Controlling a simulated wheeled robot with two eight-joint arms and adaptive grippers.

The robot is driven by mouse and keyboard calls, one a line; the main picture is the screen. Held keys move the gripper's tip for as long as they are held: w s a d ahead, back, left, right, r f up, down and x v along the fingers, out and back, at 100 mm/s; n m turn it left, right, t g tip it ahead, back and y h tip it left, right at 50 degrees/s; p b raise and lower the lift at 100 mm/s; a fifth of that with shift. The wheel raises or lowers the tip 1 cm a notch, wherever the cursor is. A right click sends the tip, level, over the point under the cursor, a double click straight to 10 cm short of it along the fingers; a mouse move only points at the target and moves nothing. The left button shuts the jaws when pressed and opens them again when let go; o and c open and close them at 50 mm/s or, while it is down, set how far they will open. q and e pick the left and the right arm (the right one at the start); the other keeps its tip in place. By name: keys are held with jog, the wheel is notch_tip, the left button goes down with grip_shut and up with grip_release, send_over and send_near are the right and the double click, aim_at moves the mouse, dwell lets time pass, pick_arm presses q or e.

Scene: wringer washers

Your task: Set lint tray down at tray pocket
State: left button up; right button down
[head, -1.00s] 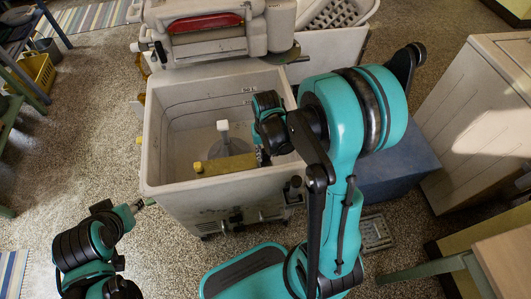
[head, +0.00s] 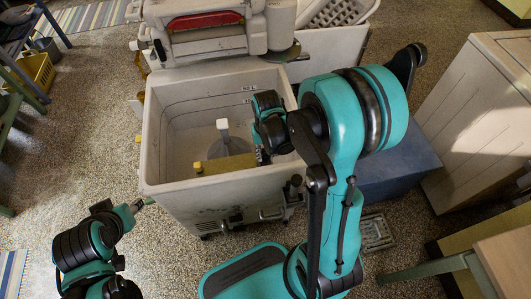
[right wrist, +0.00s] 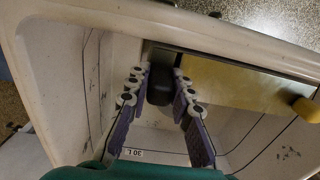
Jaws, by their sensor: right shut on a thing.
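The lint tray (head: 228,165), a flat yellowish panel with a yellow knob at its left end, is inside the pale washer tub (head: 165,186) near its front wall. My right gripper (head: 263,156) reaches down into the tub at the tray's right end. In the right wrist view the two purple-padded fingers (right wrist: 158,82) are shut on a black grip at the end of the tray (right wrist: 225,82). I cannot make out the tray pocket, or whether the tray's underside touches anything. My left gripper (head: 139,206) is low at the left, outside the tub; its fingers are unclear.
A white post (head: 223,130) stands in the tub behind the tray. The wringer with a red panel (head: 203,21) sits at the tub's back. A blue box (head: 398,172) is right of the tub, with a pale cabinet (head: 480,120) beyond. Speckled floor is open at the left.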

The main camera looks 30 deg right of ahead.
jog(key=shift+f+b, duration=1.5)
jog(key=shift+f, duration=0.3)
jog(key=c, duration=0.6)
grip_release()
jog(key=shift+c, duration=0.2)
notch_tip(320, 180, up, 10)
jog(key=p, duration=0.8)
jog(key=s+a+r+n+t, duration=0.1)
jog(key=s+a+r+t, duration=0.2)
jog(key=r, duration=0.4)
jog(key=s+a+r+n+t, duration=0.2)
jog(key=s+a+r+t, duration=0.1)
jog(key=r, duration=0.4)
jog(key=shift+s+r+t, duration=0.3)
jog(key=shift+s+t, duration=0.2)
jog(key=shift+t, duration=0.1)
